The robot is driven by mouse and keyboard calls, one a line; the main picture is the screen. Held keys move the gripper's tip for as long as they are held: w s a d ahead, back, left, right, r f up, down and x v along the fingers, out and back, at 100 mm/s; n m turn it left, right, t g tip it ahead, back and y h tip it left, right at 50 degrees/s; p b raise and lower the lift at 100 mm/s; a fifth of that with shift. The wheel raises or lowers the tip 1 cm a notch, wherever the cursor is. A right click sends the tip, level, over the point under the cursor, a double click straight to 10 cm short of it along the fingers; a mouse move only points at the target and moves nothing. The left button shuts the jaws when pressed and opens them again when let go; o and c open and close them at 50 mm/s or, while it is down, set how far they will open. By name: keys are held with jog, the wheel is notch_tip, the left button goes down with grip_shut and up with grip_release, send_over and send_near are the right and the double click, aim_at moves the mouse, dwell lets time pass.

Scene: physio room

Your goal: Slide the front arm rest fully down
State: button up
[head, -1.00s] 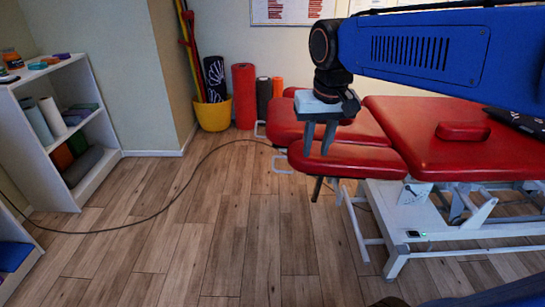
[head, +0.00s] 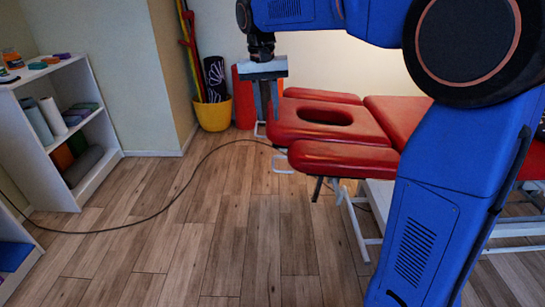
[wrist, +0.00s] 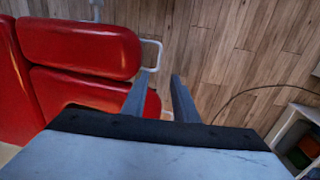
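The front arm rest (head: 340,158) is a red padded bar along the near side of the couch's head section, roughly level. It also shows at the upper left of the wrist view (wrist: 80,45). A white looped rail (head: 283,166) lies at its left end, and a dark lever (head: 317,189) hangs below it. My gripper (head: 267,118) points down at the left end of the head section, behind and left of the front arm rest and apart from it. Its two fingers (wrist: 160,92) are spaced apart with nothing visibly held between them.
The red head section (head: 285,122) has an oval face hole. A back arm rest (head: 322,96) lies beyond it. A yellow bucket (head: 213,115) and rolled mats stand by the wall. A white shelf (head: 100,130) is at left. A cable (head: 180,180) crosses the otherwise clear wooden floor.

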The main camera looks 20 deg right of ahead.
aim_at(273, 162)
jog(key=f, duration=0.5)
jog(key=d+f, duration=0.1)
jog(key=f, duration=1)
jog(key=shift+s+d+f, duration=0.15)
jog(key=shift+s+f, duration=0.05)
jog(key=shift+f, duration=0.1)
grip_shut()
dwell(0.8)
